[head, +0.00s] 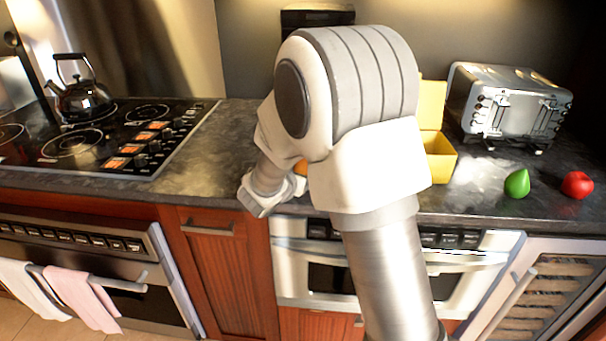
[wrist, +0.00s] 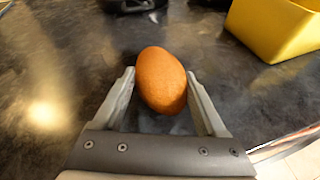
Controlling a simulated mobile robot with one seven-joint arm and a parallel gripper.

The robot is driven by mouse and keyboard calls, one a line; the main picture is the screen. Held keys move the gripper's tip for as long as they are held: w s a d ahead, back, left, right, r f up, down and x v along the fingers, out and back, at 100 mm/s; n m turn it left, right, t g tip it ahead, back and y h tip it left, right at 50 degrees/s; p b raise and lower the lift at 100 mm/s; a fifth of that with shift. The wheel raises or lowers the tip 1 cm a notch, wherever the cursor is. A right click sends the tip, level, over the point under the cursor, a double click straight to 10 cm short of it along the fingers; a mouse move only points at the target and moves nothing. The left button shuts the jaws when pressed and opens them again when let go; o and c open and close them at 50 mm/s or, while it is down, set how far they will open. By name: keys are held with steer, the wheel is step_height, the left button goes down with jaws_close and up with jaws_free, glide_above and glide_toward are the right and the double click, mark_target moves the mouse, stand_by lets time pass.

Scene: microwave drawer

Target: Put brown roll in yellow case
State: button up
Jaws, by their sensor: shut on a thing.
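The brown roll (wrist: 161,79) is an orange-brown oval between the two fingers of my gripper (wrist: 162,98) in the wrist view. The gripper is shut on it. In the head view only a small bit of the roll (head: 301,167) shows beside my arm, and my arm hides the gripper's fingers. The yellow case (head: 439,160) stands on the counter to the right of my arm, with its lid raised at the back and its left part hidden. Its yellow wall (wrist: 272,28) also shows at the upper right of the wrist view, apart from the roll.
A toaster (head: 508,103) stands behind and right of the case. A green pear-like fruit (head: 517,184) and a red apple-like one (head: 577,185) lie on the right counter. A stove with a black kettle (head: 81,98) is at left. The counter (head: 212,160) left of my arm is clear.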

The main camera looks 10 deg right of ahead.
steer(key=shift+f, duration=0.15)
steer(key=o, duration=1.3)
